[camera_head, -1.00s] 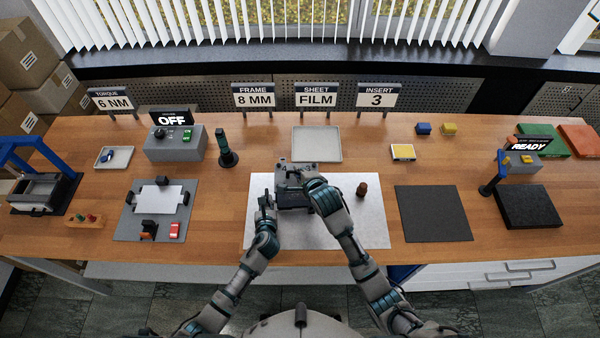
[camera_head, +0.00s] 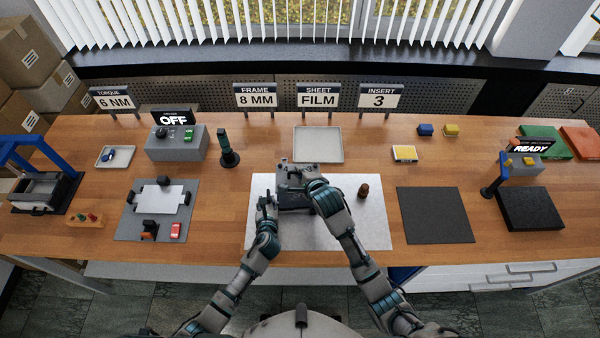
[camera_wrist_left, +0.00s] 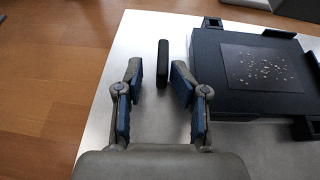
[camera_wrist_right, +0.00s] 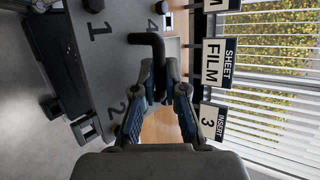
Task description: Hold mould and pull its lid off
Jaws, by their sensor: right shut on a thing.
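The mould (camera_head: 297,197), a dark box, sits on the white mat in the middle of the bench. The left wrist view shows its dark body (camera_wrist_left: 215,75) with a grey pellet-strewn sheet on top and no lid over that sheet. The grey lid (camera_wrist_right: 110,25), numbered on its face, shows in the right wrist view and appears raised above the body. My right gripper (camera_wrist_right: 159,75) is shut on the lid's bent black handle (camera_wrist_right: 146,38). My left gripper (camera_wrist_left: 158,70) is open, its fingers either side of an upright black grip (camera_wrist_left: 163,58) left of the mould.
A small brown piece (camera_head: 363,190) stands on the white mat (camera_head: 350,230) right of my right arm. An empty grey tray (camera_head: 318,145) lies behind. A black mat (camera_head: 435,215) is clear at right; a dark green-black tool (camera_head: 228,150) stands at left behind.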

